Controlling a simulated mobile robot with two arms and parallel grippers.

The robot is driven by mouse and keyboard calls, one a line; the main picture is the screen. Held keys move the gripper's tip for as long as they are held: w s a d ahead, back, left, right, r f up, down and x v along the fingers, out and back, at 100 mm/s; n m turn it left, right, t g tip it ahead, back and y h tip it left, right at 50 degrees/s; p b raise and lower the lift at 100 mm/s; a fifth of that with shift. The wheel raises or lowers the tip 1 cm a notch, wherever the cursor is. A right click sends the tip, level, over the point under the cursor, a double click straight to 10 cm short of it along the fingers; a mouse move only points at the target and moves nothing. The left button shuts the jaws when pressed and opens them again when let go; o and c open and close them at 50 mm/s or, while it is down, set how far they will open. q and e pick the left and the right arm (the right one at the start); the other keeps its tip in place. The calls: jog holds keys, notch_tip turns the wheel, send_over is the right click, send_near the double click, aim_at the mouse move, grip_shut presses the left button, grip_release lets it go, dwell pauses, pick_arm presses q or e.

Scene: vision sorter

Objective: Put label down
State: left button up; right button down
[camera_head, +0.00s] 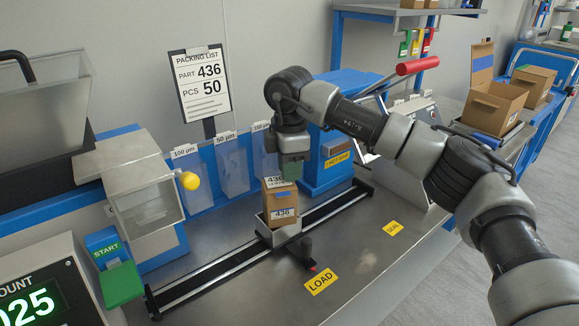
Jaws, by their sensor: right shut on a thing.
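My right gripper (288,172) reaches in from the right and points down just above a small brown cardboard box (281,198). It is shut on a white label (276,182) marked 436, at the top of the box. Whether this label touches the box I cannot tell. Another 436 label (284,213) is on the front of the box. The box sits in a small metal carrier (279,236) on a dark rail. My left gripper is not in view.
The rail (205,275) crosses the metal table. A packing list (201,85) reads part 436, pcs 50. Blue bins (233,165) stand behind, and a blue machine (330,165) is close to the right gripper. Yellow LOAD mark (321,281) lies on clear table in front.

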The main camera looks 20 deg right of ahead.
jog(key=shift+f, duration=0.1)
jog(key=c, duration=1)
grip_release()
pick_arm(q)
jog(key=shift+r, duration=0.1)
pick_arm(e)
jog(key=shift+r, duration=0.4)
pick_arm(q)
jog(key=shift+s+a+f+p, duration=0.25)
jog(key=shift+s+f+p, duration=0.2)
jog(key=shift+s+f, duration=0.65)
pick_arm(e)
notch_tip(320, 180, up, 12)
jog(key=shift+f, duration=0.25)
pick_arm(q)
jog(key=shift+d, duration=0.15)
